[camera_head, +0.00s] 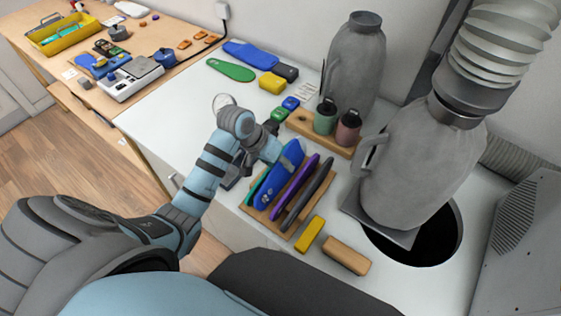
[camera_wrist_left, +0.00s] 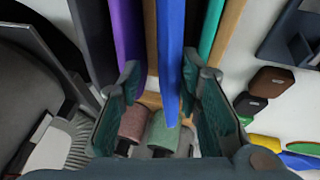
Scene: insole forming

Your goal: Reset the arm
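My left gripper (camera_head: 286,157) is at the upper end of a wooden rack (camera_head: 286,231) that holds several upright insoles. In the left wrist view my left gripper (camera_wrist_left: 160,88) has its two fingers spread apart. The blue insole (camera_head: 278,177) stands in the rack; in the wrist view the blue insole (camera_wrist_left: 171,50) reaches between the fingers, nearer the right-hand one, with no clear grip on it. A purple insole (camera_head: 296,183) and a dark grey insole (camera_head: 309,194) stand beside it. A green insole (camera_head: 258,188) is mostly hidden behind the blue one. My right gripper is not in view.
Green and pink rollers on a wooden block (camera_head: 300,121) stand just beyond the rack. A large grey machine (camera_head: 420,170) and a round dark opening (camera_head: 435,245) are at the right. Yellow (camera_head: 309,234) and tan (camera_head: 346,255) blocks lie in front. Flat insoles (camera_head: 231,69) lie farther back.

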